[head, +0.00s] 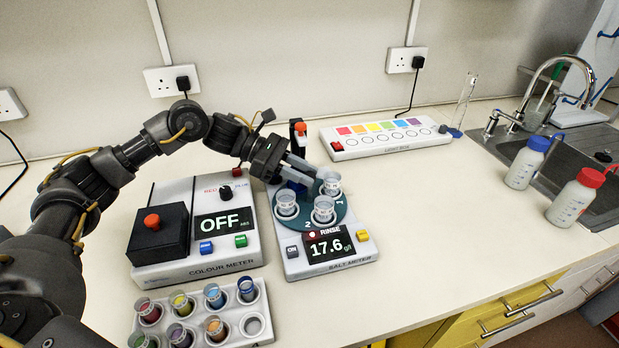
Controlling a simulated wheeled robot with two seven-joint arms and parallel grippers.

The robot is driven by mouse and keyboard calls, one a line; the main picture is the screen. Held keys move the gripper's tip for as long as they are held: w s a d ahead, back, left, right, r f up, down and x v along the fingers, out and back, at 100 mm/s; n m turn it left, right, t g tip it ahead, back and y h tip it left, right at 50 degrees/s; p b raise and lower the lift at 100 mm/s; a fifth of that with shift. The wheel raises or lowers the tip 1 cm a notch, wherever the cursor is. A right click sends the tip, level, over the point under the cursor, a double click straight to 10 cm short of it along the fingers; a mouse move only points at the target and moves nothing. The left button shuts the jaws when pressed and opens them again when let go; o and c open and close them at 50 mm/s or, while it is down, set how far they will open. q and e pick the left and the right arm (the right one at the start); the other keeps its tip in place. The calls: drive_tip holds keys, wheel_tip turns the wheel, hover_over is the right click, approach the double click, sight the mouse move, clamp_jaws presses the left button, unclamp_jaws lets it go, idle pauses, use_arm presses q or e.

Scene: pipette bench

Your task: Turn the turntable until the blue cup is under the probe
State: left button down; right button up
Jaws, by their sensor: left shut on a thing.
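The round teal turntable (305,222) sits on the white salt meter (291,263), whose display reads RINSE and 17.6. Three clear cups stand on it: one at the left (287,203), one at the front (323,209) and one at the right (331,183). Numbers 1 and 2 show on the disc. A dark blue part shows below my left gripper (304,170). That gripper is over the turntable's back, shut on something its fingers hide. A post with an orange top (300,130), perhaps the probe, stands behind it; its lower end is hidden. Which cup is blue I cannot tell.
The colour meter (181,271), reading OFF, stands close on the left. A rack of coloured vials (266,333) is in front. The light box (385,152) lies behind on the right. Bottles (525,163) stand by the sink. The bench right of the salt meter is clear.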

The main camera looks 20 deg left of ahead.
drive_tip(key=shift+a, duration=0.2)
use_arm(q)
drive_tip(key=c, duration=1.1)
unclamp_jaws()
drive_tip(key=shift+c, duration=0.2)
use_arm(e)
drive_tip(key=shift+s+a+f, duration=0.1)
drive_tip(key=shift+s, duration=0.05)
use_arm(q)
drive_tip(key=b+v, duration=0.2)
drive_tip(key=v, duration=0.9)
drive_tip(key=shift+b, duration=0.35)
use_arm(e)
drive_tip(key=shift+w+d+f, duration=0.25)
drive_tip(key=shift+d+f, duration=0.3)
drive_tip(key=shift+d, duration=0.05)
drive_tip(key=shift+w+d+f, duration=0.2)
drive_tip(key=shift+d+f, duration=0.35)
use_arm(q)
drive_tip(key=shift+w, duration=0.1)
